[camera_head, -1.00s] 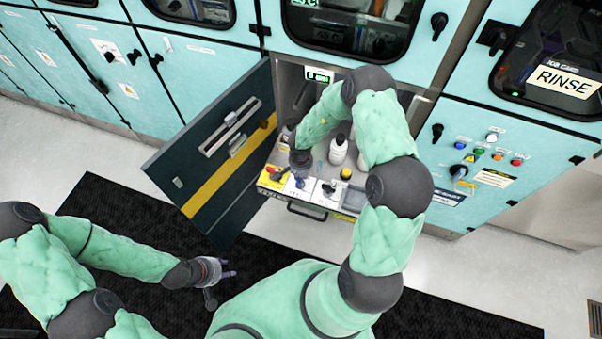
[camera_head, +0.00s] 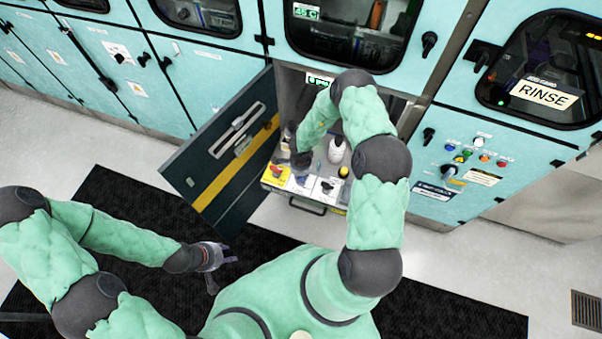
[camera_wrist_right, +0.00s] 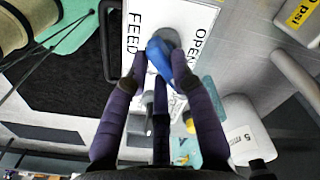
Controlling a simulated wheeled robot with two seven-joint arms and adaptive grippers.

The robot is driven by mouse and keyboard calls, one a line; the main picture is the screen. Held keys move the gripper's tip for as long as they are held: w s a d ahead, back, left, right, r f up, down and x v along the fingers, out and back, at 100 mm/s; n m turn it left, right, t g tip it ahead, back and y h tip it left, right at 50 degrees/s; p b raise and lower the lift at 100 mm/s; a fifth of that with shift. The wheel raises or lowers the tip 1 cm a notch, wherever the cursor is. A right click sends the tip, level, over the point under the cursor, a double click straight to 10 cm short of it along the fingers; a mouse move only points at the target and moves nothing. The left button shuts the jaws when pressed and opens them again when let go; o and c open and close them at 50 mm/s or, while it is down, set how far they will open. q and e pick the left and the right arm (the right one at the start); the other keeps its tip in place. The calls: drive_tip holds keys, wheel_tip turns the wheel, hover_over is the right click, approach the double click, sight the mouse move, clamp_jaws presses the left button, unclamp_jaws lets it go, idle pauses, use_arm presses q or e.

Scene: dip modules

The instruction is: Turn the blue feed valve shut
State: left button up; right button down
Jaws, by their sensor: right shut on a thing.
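The blue feed valve handle (camera_wrist_right: 158,55) shows in the right wrist view, on a grey hub over a white plate (camera_wrist_right: 150,15) lettered FEED and OPEN. My right gripper (camera_wrist_right: 157,75) is shut on the handle, with dark fingers on both sides of it. In the head view my right gripper (camera_head: 301,166) reaches down into the open cabinet and hides the blue handle. The handle slants across the plate, but I cannot tell how far it is turned. My left gripper (camera_head: 222,256) hangs empty over the black mat, fingers spread.
A red valve (camera_head: 277,170) on a yellow plate and a black knob (camera_head: 327,187) on a white plate flank my right gripper. White bottles (camera_head: 336,150) stand behind. The cabinet door (camera_head: 215,165) hangs open at left. The black mat (camera_head: 105,205) is clear.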

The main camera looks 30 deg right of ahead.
drive_tip(key=m+p, duration=0.1)
drive_tip(key=m, duration=0.2)
drive_tip(key=shift+w+a+m, duration=0.1)
drive_tip(key=shift+m, duration=0.3)
drive_tip(key=m, duration=0.4)
drive_tip(key=shift+w+m, duration=0.15)
drive_tip(key=shift+m, duration=0.15)
drive_tip(key=c, duration=1)
unclamp_jaws()
drive_tip(key=shift+c, duration=0.2)
